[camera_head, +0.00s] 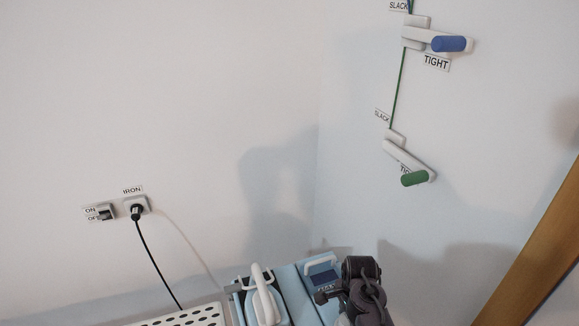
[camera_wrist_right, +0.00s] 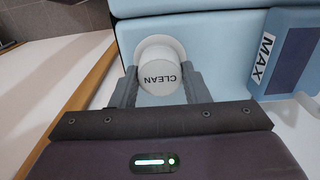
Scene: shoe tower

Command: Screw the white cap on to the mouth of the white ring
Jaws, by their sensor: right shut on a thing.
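The gripper is shut on the cap's sides. The white ring (camera_wrist_right: 172,42) shows as a pale rim behind the cap, on the front of a light blue body. The cap covers most of the ring and its mouth, so I cannot tell whether the thread is engaged. In the head view my right arm shows at the bottom, but the cap and ring cannot be made out there. My left gripper is not in view.
The light blue body (camera_head: 296,290) has a dark window marked MAX (camera_wrist_right: 290,48). A white iron (camera_head: 264,300) is beside my right arm, near a perforated white board (camera_head: 190,318). Blue (camera_head: 452,44) and green (camera_head: 414,178) handled levers are on the right wall. A wooden edge (camera_wrist_right: 92,82) runs at left.

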